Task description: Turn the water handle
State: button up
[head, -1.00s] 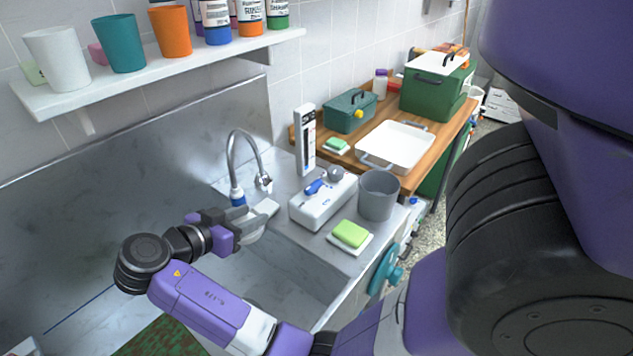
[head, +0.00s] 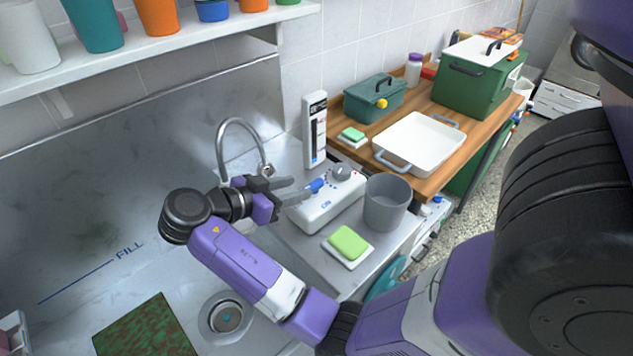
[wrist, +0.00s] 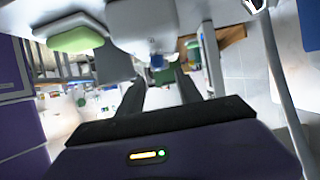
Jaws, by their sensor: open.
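The water handle (head: 317,186) is a small blue lever on top of a white control box (head: 325,212), beside a round grey knob (head: 341,172). My gripper (head: 298,189) is level over the left end of the box, its fingers pointing right at the handle. The fingers are apart with nothing held. In the wrist view the blue handle (wrist: 157,62) shows just beyond the gap between the fingertips (wrist: 160,82), in front of the white box (wrist: 143,25). Whether a finger touches the handle I cannot tell.
A grey cup (head: 385,203) stands right of the box, and a green sponge on a white dish (head: 347,244) in front. A white upright gauge (head: 314,130) stands behind. The sink drain (head: 227,316) lies below my arm. A shelf (head: 150,52) with cups hangs above.

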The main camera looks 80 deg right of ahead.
aim_at(313, 184)
jog(key=shift+b+x, duration=1.25)
jog(key=shift+x, duration=1.1)
jog(key=shift+s+d+f, duration=0.15)
jog(key=shift+s+d, duration=0.1)
jog(key=shift+d, duration=0.05)
jog(key=shift+p+x, duration=0.3)
jog(key=shift+x, duration=0.5)
grip_shut()
